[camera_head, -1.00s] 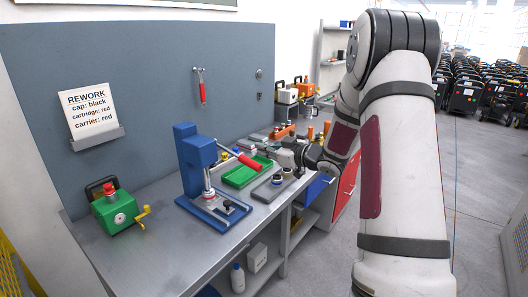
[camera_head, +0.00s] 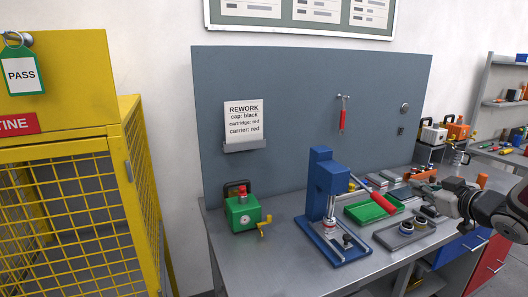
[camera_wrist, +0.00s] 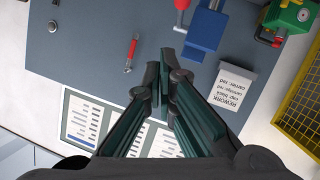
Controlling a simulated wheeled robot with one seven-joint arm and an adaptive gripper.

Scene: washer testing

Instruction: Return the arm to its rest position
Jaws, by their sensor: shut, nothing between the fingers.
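My gripper (camera_head: 422,190) is at the right of the head view, above the bench near the grey tray and green tray. In the wrist view my gripper (camera_wrist: 168,62) has its dark fingers together with nothing between them. Behind the fingers the wrist view shows the grey back panel (camera_wrist: 90,45) and the white rework card (camera_wrist: 229,90). Most of my arm lies outside the head view.
A blue press (camera_head: 322,190) with a red-handled lever stands on the bench (camera_head: 285,270). Near it are a green tray (camera_head: 357,214), a grey tray (camera_head: 393,241) holding small parts, and a green box (camera_head: 240,216). A yellow cage (camera_head: 125,160) stands at the left.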

